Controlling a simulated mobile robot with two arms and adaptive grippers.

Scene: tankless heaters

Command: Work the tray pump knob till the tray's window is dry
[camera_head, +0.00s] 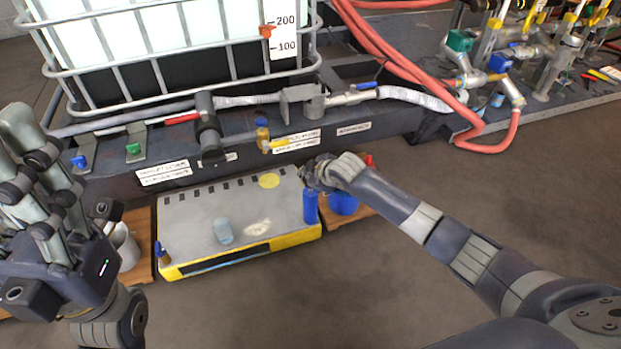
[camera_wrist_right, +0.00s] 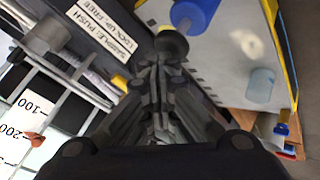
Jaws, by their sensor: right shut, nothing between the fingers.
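The tray (camera_head: 200,208) has a grey top and a yellow rim and lies on the floor below the tank frame. A long dark window (camera_head: 222,261) with a bluish streak runs along its front; its level is too small to read. A blue cylinder (camera_head: 310,206) stands at the tray's right end. In the right wrist view, a dark round knob (camera_wrist_right: 172,44) shows by the blue cylinder (camera_wrist_right: 196,14), just beyond my fingertips; contact is unclear. My right gripper (camera_head: 314,174) is shut and empty above that corner. My left gripper (camera_head: 38,150) is raised at the left, fingers upward.
A light-blue cup-like object (camera_head: 223,231) and a pale patch (camera_head: 257,228) are on the tray. A blue container (camera_head: 343,204) is right of it, a white one (camera_head: 124,245) left. The labelled frame rail (camera_head: 240,155) runs behind. Floor in front is clear.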

